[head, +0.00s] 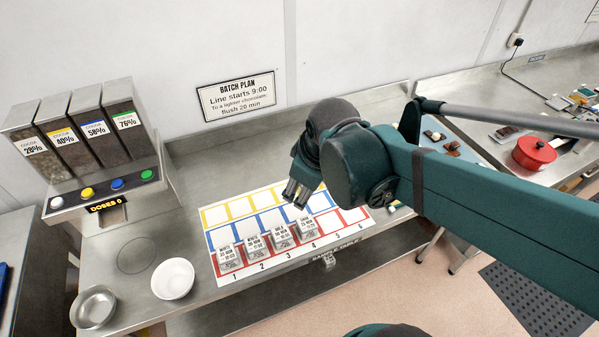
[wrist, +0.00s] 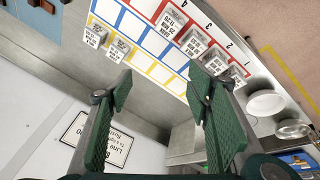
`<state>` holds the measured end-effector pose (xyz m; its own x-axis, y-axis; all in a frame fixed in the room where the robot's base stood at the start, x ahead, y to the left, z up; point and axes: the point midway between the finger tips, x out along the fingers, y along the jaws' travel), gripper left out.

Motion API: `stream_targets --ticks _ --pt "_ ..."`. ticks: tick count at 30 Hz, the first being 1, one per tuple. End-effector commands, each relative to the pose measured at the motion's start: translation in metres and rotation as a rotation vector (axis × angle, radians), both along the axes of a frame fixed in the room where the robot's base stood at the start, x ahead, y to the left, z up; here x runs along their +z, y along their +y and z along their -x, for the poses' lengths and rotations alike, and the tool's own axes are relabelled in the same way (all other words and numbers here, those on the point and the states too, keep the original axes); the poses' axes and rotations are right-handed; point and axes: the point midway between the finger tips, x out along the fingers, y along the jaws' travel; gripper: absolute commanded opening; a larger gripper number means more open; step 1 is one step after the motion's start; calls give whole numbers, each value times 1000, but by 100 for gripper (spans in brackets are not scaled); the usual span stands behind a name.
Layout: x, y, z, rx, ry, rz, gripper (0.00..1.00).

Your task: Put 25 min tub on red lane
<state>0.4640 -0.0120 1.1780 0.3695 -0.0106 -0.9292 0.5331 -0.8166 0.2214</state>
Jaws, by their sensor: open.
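The lane mat (head: 352,216) has yellow, blue and red rows, with numbers along its red front edge. Several small grey tubs with white labels stand in the red row at columns 1 to 4, including one at column 1 (head: 229,258). The label at column 4 (head: 307,228) seems to read 25 min, but the print is tiny. The wrist view shows two more labelled tubs, one (wrist: 97,36) and another (wrist: 118,48), at the yellow side of the mat; my arm hides that area in the head view. My gripper (head: 297,193) is open and empty above the mat.
A cocoa dispenser (head: 85,140) stands on the left. A white bowl (head: 172,279) and a metal bowl (head: 94,307) sit near the front left. A batch plan sign (head: 237,96) hangs on the wall. A red pot (head: 534,152) stands on the right counter.

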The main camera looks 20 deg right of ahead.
Motion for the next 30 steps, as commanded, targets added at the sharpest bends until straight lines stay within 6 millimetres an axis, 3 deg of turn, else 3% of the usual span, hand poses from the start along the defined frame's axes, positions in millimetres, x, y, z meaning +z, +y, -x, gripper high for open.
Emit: stream_targets --ticks 15,30 --pt "42 10 22 -437 -197 -235 50" --pt "51 12 26 -538 -239 -306 50"
